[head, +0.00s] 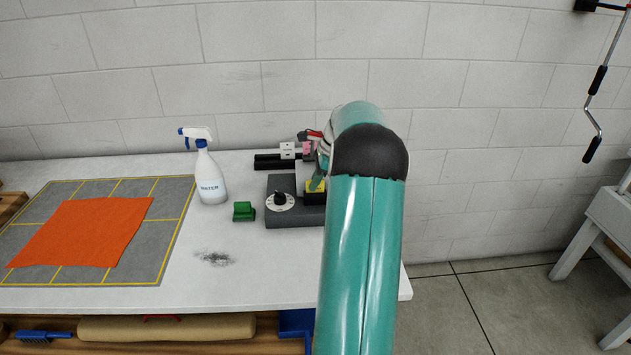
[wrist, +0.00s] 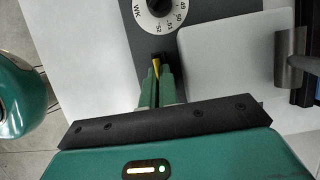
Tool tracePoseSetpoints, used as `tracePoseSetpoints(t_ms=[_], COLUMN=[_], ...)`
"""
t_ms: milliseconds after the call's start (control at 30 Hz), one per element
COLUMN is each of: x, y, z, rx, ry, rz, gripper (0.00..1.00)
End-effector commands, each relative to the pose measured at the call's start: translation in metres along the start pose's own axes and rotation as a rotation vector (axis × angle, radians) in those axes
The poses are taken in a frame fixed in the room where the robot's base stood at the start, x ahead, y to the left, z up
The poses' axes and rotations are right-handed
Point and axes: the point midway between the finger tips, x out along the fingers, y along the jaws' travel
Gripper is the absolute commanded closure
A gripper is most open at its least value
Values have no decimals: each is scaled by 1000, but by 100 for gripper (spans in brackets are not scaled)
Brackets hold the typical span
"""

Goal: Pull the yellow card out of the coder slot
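The yellow card (head: 323,186) stands in the dark slot block (head: 314,199) of the coder on the bench. In the wrist view the card (wrist: 156,68) shows as a thin yellow strip at the slot. My gripper (head: 317,183) is down at the card, with its green fingers pointing at the slot. In the wrist view my gripper (wrist: 159,75) has its fingers close together with the card between the tips, and looks shut on it. The coder's dial (head: 281,201) is left of the slot. My arm hides the coder's right side in the head view.
A green block (head: 244,211) and a white spray bottle (head: 208,176) stand left of the coder. An orange cloth (head: 85,232) lies on a grey mat (head: 172,213) at the left. The bench front (head: 255,275) is clear apart from a dark smudge. A wall is behind.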

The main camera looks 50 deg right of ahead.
Motion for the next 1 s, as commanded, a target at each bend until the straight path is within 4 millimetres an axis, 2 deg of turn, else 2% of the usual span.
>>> tracePoseSetpoints(t_ms=[1000], x=[-20], y=[0], z=[8], rx=[0], ry=[0], rz=[-1], gripper=[100])
